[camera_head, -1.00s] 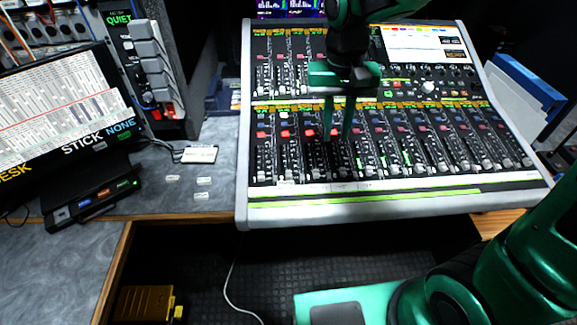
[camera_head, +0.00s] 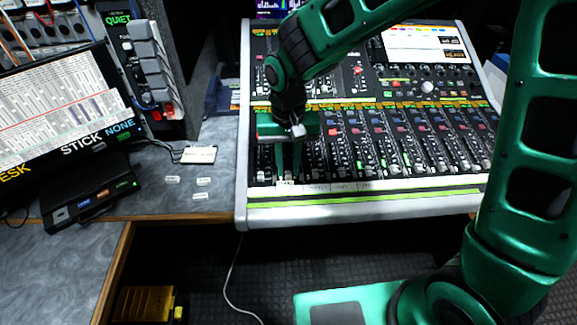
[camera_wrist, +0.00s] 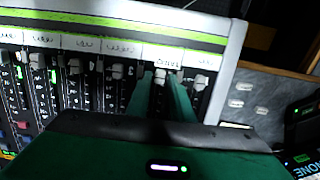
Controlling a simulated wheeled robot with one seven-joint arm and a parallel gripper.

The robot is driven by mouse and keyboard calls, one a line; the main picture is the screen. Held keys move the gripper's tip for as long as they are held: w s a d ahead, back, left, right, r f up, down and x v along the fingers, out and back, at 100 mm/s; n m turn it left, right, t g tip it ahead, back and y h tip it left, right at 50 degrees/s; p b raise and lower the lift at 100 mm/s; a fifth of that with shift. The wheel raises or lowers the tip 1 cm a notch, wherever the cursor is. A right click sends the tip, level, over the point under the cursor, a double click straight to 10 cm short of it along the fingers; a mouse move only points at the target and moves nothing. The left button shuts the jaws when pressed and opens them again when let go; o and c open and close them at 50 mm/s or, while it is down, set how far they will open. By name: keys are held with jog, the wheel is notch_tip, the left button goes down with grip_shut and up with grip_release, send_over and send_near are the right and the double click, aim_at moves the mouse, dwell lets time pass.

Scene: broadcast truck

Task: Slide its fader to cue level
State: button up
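The mixing desk (camera_head: 252,207) shows rows of faders with white label strips along the front edge. My gripper (camera_head: 287,176) points down over the second channel from its left side. In the wrist view, the gripper's two green fingers (camera_wrist: 160,82) stand on either side of a small grey fader cap (camera_wrist: 160,75). The cap sits near the labelled end of its slot, below a brighter white label (camera_wrist: 162,54). The fingers look apart, with a narrow gap beside the cap; contact is not clear. In the head view the cap is mostly hidden by the fingers.
Neighbouring fader caps stand close on both sides, such as one in the wrist view (camera_wrist: 117,71). A monitor (camera_head: 60,115) and a black box (camera_head: 92,190) lie left of the desk. Small white labels (camera_head: 203,181) lie on the grey counter.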

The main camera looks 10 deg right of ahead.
aim_at(286, 156)
jog(key=shift+f, duration=0.55)
grip_shut()
jog(key=w, duration=0.4)
jog(key=w+r, duration=0.1)
jog(key=w, duration=0.2)
jog(key=shift+w+d, duration=0.1)
jog(key=shift+d, duration=0.05)
grip_release()
